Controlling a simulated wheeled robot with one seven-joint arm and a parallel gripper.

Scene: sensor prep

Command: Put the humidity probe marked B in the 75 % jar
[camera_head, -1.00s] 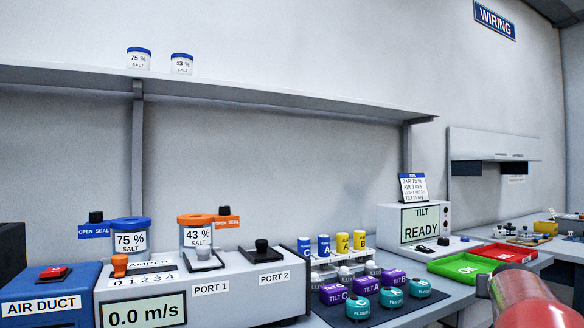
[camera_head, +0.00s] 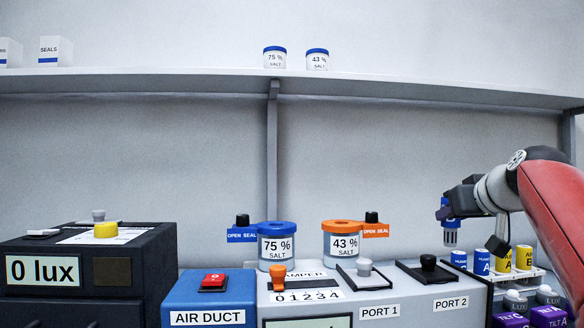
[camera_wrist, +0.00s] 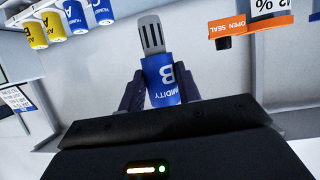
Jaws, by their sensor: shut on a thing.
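My gripper (camera_head: 452,213) is shut on the blue humidity probe (camera_wrist: 163,93), marked B in the wrist view. The probe (camera_head: 449,228) hangs with its grey slotted tip down, above the rack area and right of the jars. The 75 % jar (camera_head: 277,248) has a blue lid ring and stands behind the grey port unit, at its left. The probe is well to the right of this jar and apart from it. Whether the jar's mouth is open cannot be told.
The orange-ringed 43 % jar (camera_head: 343,245) stands between the 75 % jar and my gripper. Black-knobbed seals with blue (camera_head: 242,232) and orange (camera_head: 374,228) tags flank the jars. The rack (camera_head: 530,272) holds other probes. A shelf (camera_head: 180,82) runs above.

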